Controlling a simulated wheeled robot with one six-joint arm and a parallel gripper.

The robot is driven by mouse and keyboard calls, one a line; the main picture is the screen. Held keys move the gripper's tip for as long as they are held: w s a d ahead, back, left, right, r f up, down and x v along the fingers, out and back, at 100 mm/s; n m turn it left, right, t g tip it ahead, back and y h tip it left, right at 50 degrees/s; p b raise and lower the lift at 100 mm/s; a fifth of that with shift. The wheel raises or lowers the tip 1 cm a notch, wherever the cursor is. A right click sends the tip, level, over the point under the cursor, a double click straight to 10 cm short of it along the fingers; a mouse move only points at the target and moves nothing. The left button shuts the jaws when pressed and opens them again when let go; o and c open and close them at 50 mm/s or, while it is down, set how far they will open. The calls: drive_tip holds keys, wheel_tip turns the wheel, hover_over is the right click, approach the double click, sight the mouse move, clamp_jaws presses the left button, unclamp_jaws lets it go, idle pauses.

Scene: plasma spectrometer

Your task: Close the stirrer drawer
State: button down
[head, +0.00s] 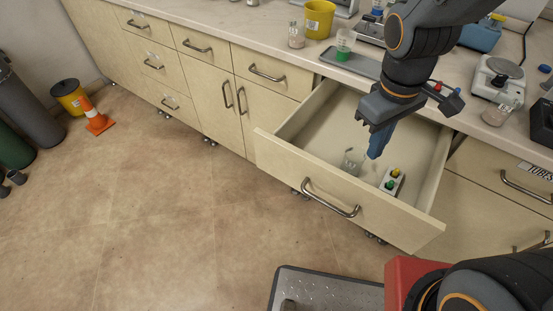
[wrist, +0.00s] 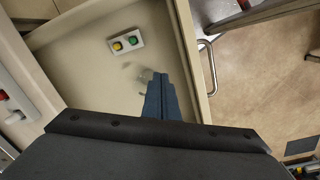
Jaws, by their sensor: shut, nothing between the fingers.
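The stirrer drawer (head: 285,158) is pulled well out of the wooden cabinet, with a curved metal handle (head: 330,198) on its front. Inside lie a glass beaker (head: 352,162) and a small white block (head: 392,181) with a yellow and a green button. In the wrist view the drawer floor (wrist: 75,50), the block (wrist: 125,41) and the handle (wrist: 211,68) also show; the beaker is partly hidden behind the fingers. My gripper (head: 376,155) is shut and empty, pointing down over the drawer's interior, behind the front panel. It also shows in the wrist view (wrist: 161,76). I cannot tell whether it touches anything.
The countertop above the drawer holds a grey tray (head: 350,63), a yellow tub (head: 319,19), a balance (head: 498,80) and glassware. Closed drawers flank the open one.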

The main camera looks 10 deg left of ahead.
sight(272, 163)
drive_tip(key=a+n, duration=0.4)
drive_tip(key=s+a+n, duration=0.1)
drive_tip(key=a+n, duration=0.3)
drive_tip(key=a, duration=0.1)
drive_tip(key=a+f+n+t, duration=0.1)
drive_tip(key=a+n, duration=0.3)
drive_tip(key=n, duration=0.1)
drive_tip(key=shift+s+a+h+p, duration=0.25)
drive_tip(key=shift+a+h+p, duration=0.15)
drive_tip(key=s+a+n+t, duration=0.1)
drive_tip(key=s+a+n, duration=0.4)
drive_tip(key=a+n, duration=0.55)
drive_tip(key=shift+w+d+f, duration=0.3)
drive_tip(key=shift+w+f, duration=0.65)
drive_tip(key=shift+f, duration=0.8)
drive_tip(key=shift+w+d+f, duration=0.25)
drive_tip(key=shift+w+f, duration=0.7)
drive_tip(key=shift+f, duration=0.85)
drive_tip(key=shift+w+d+f, duration=0.3)
drive_tip(key=shift+w+f, duration=0.65)
drive_tip(key=shift+f, duration=0.8)
drive_tip(key=shift+w, duration=0.1)
